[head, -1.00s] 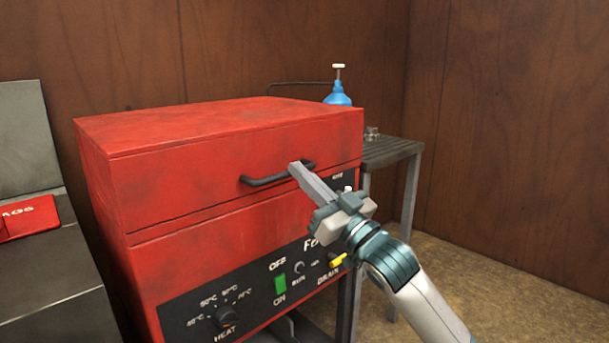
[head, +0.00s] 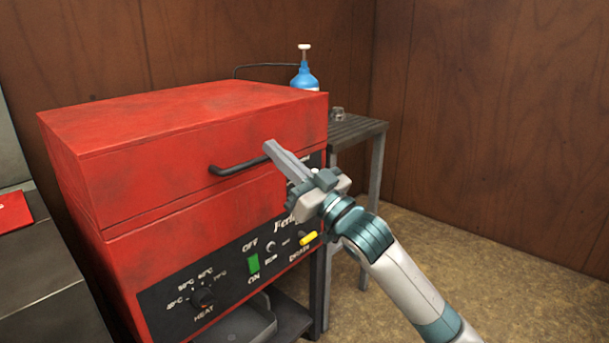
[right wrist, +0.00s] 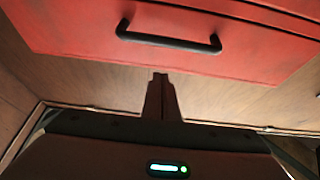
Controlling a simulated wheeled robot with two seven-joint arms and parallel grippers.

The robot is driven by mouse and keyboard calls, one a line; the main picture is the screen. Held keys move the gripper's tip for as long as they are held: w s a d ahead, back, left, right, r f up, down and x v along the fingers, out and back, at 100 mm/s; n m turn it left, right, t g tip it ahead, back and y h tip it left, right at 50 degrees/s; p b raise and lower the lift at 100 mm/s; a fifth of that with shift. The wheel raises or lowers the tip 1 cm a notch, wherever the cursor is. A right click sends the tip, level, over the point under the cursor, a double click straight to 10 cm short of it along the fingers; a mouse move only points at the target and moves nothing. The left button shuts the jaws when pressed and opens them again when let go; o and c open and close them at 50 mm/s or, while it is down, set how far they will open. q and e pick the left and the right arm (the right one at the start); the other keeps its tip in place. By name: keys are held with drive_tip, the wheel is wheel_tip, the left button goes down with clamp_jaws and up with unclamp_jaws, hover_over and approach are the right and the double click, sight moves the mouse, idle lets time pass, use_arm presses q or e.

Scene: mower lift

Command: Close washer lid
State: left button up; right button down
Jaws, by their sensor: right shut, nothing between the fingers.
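The red washer (head: 190,235) stands at the left centre of the head view. Its red lid (head: 190,125) lies down flat over the body, with a thin seam along its lower edge. The black lid handle (head: 238,167) is on the lid's front face, and the handle also shows in the right wrist view (right wrist: 168,41). My right gripper (head: 270,147) is shut and empty. Its fingertips overlap the right end of the handle in the head view, but in the right wrist view they sit apart from it. My left gripper is not in view.
A dark side table (head: 357,130) with a blue bottle (head: 305,77) stands behind and right of the washer. A grey metal unit (head: 45,270) is at the left. The wooden wall (head: 490,120) closes off the back. Floor at the right is free.

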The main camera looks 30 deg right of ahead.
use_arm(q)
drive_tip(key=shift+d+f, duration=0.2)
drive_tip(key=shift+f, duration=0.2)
use_arm(e)
drive_tip(key=v, duration=0.7)
drive_tip(key=shift+f, duration=0.5)
drive_tip(key=shift+s+d, duration=0.1)
drive_tip(key=shift+s, duration=0.05)
